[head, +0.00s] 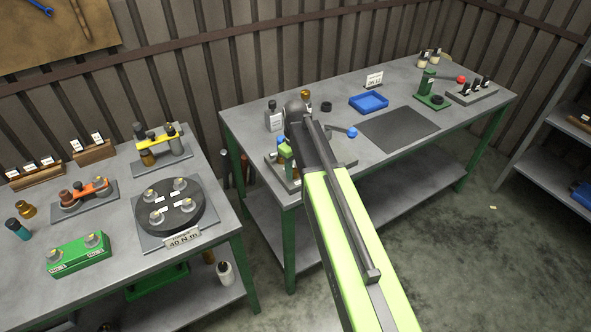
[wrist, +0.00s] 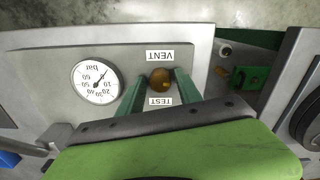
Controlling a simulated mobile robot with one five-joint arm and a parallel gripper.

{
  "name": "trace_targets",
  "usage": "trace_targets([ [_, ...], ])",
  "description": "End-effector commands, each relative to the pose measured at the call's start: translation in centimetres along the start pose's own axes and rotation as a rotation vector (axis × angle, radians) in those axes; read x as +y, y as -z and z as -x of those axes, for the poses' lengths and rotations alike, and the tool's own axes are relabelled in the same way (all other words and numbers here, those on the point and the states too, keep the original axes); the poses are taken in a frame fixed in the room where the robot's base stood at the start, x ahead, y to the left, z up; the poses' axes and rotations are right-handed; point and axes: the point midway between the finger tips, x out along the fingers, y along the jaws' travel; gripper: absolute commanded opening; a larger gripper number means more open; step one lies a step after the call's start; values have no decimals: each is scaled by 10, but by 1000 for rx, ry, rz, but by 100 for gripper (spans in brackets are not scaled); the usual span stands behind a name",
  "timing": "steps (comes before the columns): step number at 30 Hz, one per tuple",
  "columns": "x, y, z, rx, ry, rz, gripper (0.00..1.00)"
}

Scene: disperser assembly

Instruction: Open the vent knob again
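The vent knob (wrist: 160,79) is a small round brass knob on a grey panel (wrist: 200,45) in the wrist view. An upside-down VENT label (wrist: 160,56) is above it and a TEST label (wrist: 159,101) below. My gripper (wrist: 159,77) has its two green fingers on either side of the knob. A gap shows between each finger and the knob, so the fingers appear open around it, not clamped.
A lever with a blue end (head: 351,132) sticks out right of my arm. A blue tray (head: 368,102), a dark mat (head: 400,129) and a green press (head: 432,92) lie farther right. The left bench (head: 110,200) holds a round flange and several fixtures.

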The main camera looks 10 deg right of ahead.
Motion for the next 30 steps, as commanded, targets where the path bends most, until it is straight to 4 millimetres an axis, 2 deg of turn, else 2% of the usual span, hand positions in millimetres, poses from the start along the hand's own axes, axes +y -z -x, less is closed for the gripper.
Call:
trace_targets([
  [10,0,0,1,-2,1,0,49],
  [14,-1,0,8,-2,1,0,49],
  [20,-1,0,41,-2,1,0,49],
  [30,-1,0,120,-1,1,0,49],
])
